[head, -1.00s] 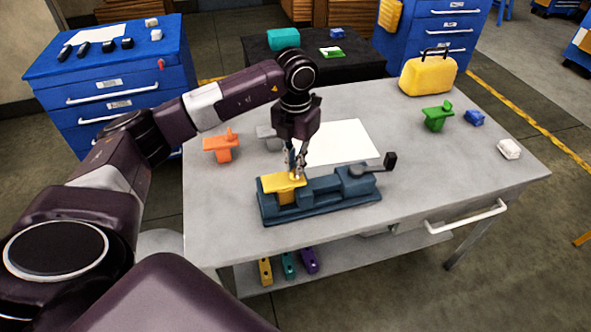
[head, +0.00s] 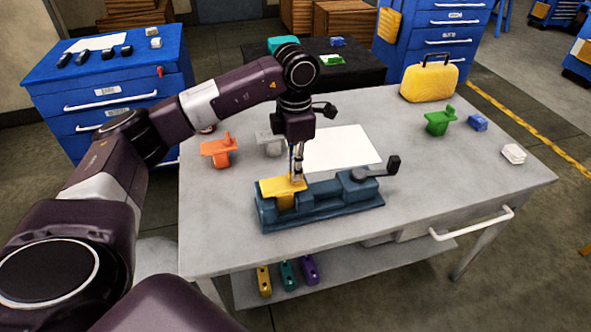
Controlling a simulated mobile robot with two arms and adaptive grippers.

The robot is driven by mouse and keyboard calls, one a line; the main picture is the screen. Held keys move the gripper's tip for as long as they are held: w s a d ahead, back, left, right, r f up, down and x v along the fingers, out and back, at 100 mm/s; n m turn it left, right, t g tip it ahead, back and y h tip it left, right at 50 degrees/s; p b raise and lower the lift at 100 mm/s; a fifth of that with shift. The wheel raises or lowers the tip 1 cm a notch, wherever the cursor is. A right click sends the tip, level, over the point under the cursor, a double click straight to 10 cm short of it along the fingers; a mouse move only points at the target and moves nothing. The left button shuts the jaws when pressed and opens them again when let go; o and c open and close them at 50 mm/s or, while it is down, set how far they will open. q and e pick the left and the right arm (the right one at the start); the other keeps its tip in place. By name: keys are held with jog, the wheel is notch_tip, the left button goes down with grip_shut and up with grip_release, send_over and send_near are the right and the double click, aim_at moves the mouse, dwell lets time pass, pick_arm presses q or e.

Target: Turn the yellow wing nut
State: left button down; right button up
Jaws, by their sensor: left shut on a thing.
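A yellow jig part (head: 279,189) sits at the left end of the dark blue vise (head: 325,205) on the grey workbench. My left gripper (head: 297,178) points straight down over the right end of the yellow part. Its fingers are shut on the yellow wing nut on top of that part. The wing nut is mostly hidden by the fingertips, so its angle cannot be told. My right gripper is not in view.
An orange part (head: 218,152) and a grey part (head: 269,144) stand behind the vise. A white sheet (head: 345,146) lies behind it. A green part (head: 438,121) and a yellow case (head: 428,82) stand farther right.

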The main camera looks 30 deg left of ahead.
pick_arm(q)
jog(key=shift+r, duration=0.1)
dwell(0.4)
jog(key=c, duration=2)
grip_release()
jog(key=shift+c, duration=0.2)
notch_tip(320, 180, up, 12)
